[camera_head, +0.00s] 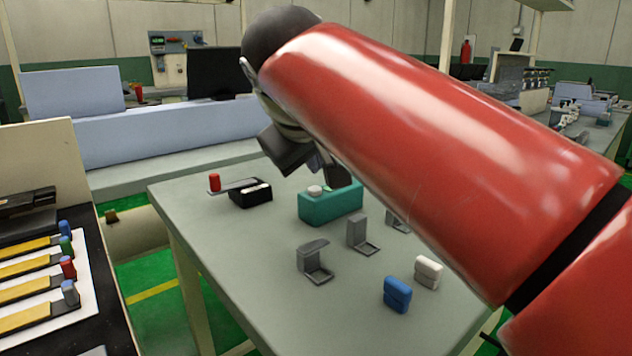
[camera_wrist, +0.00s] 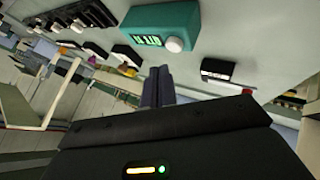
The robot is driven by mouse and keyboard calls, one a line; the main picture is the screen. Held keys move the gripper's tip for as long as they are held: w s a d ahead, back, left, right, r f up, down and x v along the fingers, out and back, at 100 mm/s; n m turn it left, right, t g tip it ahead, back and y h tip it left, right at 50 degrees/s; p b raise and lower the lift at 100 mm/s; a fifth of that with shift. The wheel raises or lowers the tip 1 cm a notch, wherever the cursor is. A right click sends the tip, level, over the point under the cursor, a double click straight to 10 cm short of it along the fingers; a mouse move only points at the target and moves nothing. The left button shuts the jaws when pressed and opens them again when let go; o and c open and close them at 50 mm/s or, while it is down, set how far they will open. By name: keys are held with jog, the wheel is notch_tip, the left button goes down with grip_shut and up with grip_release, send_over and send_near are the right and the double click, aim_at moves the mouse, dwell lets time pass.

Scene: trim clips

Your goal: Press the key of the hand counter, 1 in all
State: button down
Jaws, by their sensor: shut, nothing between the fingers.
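The hand counter is a teal box (camera_head: 330,207) on the grey table, with a round white key (camera_head: 315,190) on top. In the wrist view the counter (camera_wrist: 182,14) is at the top, with lit green digits on a dark display that I cannot read for sure, and the white key (camera_wrist: 174,45) beside them. My gripper (camera_wrist: 156,76) is shut and empty. Its fingertips show just below the key in the wrist view, apart from it in the picture. In the head view my gripper (camera_head: 331,170) hangs close above the counter, partly hidden by my red arm.
A black box (camera_head: 250,196) with a lever and red knob (camera_head: 214,182) stands left of the counter. Grey brackets (camera_head: 315,262), a blue clip block (camera_head: 397,294) and a white one (camera_head: 428,271) stand nearer the front. The table's left front is clear.

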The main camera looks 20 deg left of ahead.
notch_tip(320, 180, up, 2)
jog(key=shift+r+p, duration=0.25)
jog(key=shift+p, duration=0.6)
jog(key=shift+r+b, duration=0.3)
jog(key=shift+r, duration=0.55)
jog(key=shift+s, duration=0.1)
